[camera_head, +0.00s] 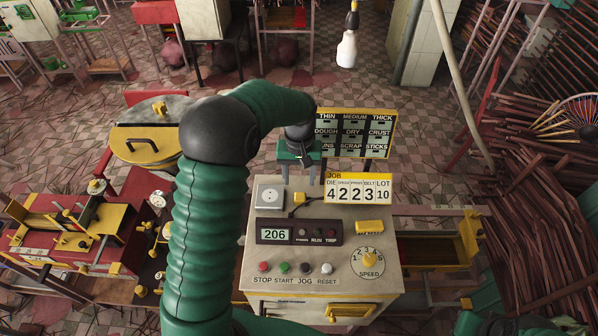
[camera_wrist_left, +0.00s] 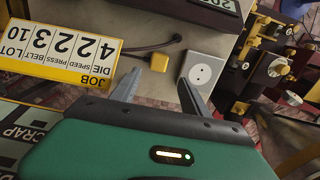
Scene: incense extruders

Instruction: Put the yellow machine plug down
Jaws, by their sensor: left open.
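The yellow machine plug (camera_head: 299,198) lies on the top of the beige console (camera_head: 350,255), just right of the pale square socket (camera_head: 269,196) and apart from it. Its dark cord runs off toward the number sign. In the left wrist view the yellow plug (camera_wrist_left: 159,62) sits between the sign and the socket (camera_wrist_left: 201,74). My left gripper (camera_head: 298,181) points down at the console's back edge, behind the plug. In the wrist view its two fingers (camera_wrist_left: 159,78) are spread, with the plug in line with the gap and nothing held. My right gripper does not show.
The yellow-framed JOB sign (camera_head: 358,188) stands close right of the plug, with a label board (camera_head: 355,132) behind. A 206 display (camera_head: 299,232), buttons and a speed dial (camera_head: 369,261) fill the console front. A yellow block (camera_head: 370,226) lies to the right.

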